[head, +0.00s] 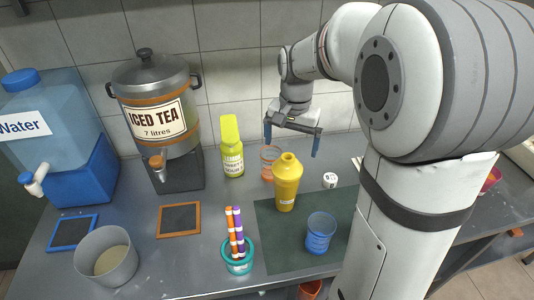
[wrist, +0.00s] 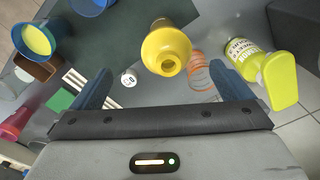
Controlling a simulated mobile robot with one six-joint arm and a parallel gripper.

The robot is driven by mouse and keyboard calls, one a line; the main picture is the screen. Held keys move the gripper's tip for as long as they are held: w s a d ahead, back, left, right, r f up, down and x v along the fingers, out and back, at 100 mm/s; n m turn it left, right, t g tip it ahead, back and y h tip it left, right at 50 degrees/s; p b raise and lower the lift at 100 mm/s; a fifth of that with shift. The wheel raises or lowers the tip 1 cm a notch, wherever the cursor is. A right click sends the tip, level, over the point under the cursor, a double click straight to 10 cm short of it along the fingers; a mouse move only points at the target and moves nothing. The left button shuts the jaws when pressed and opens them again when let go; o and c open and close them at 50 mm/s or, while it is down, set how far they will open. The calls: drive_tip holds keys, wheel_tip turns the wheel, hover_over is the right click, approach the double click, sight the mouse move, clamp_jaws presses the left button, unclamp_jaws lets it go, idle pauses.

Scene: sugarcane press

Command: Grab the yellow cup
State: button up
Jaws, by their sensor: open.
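A yellow shaker-like cup (head: 287,182) with a narrow neck stands upright on the dark green mat (head: 275,240) in the head view. It also shows at the top middle of the wrist view (wrist: 166,48), its round opening facing the camera. My gripper (head: 292,142) is above and behind the yellow cup, near the wall, with its fingers spread and nothing between them. In the wrist view my gripper (wrist: 160,88) has one blue finger on each side, and the yellow cup lies beyond the fingertips, apart from them.
A blue glass (head: 320,232) and a teal holder with sticks (head: 238,255) stand in front. A blue cup with yellow contents (wrist: 38,40) shows upper left.

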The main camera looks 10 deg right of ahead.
sight(287, 162)
drive_tip(key=shift+m+g, duration=0.3)
drive_tip(key=shift+m, duration=0.2)
drive_tip(key=w+f, duration=0.1)
drive_tip(key=f, duration=0.2)
drive_tip(key=w+f, duration=0.1)
drive_tip(key=f, duration=0.3)
drive_tip(key=w+f, duration=0.1)
drive_tip(key=f, duration=0.2)
drive_tip(key=shift+d+f+p, duration=0.15)
drive_tip(key=shift+f+p, duration=0.05)
drive_tip(key=shift+p, duration=0.2)
drive_tip(key=shift+c, duration=0.3)
drive_tip(key=c, duration=1.8)
